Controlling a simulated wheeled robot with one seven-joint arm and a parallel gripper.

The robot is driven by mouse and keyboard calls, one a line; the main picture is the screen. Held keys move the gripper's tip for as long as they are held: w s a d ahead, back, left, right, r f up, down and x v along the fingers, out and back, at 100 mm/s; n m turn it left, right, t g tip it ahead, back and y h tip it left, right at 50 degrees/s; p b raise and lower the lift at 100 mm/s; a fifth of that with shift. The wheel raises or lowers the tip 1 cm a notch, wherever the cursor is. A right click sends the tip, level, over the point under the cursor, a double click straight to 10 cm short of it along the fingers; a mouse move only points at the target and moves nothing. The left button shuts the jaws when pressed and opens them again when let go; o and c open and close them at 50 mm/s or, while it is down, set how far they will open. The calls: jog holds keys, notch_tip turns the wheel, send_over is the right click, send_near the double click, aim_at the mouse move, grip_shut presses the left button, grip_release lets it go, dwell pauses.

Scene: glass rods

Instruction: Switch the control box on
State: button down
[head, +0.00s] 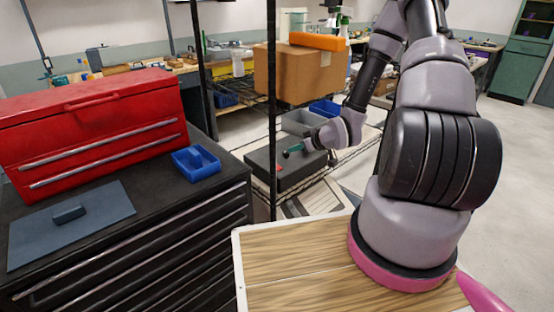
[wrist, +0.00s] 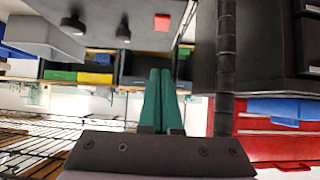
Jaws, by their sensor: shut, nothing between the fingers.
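The control box, a dark grey box (head: 262,166), sits on the wire shelf in the middle of the head view, with a small red patch (head: 280,168) on it. In the wrist view, the box (wrist: 145,12) fills the top edge, with a red square (wrist: 161,22) and two dark round knobs (wrist: 123,31). My gripper (head: 286,153) has green fingers and is above the box in the head view. In the wrist view, its fingers (wrist: 160,72) are together and empty, apart from the red square. Whether the box is on cannot be told.
A black shelf post (head: 272,110) stands left of my gripper. A grey bin (head: 301,122) is behind the box, and a cardboard box (head: 300,75) sits on the shelf above. A red toolbox (head: 90,125) and blue tray (head: 196,163) are on the black cabinet at left.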

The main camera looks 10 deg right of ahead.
jog(key=shift+w, duration=0.1)
send_over(278, 168)
notch_tip(278, 168, down, 6)
jog(key=shift+d+f, duration=0.1)
jog(key=shift+f, duration=0.1)
notch_tip(278, 168, down, 2)
jog(key=shift+f, duration=0.2)
jog(key=shift+w+f, duration=0.1)
jog(key=shift+f, duration=0.4)
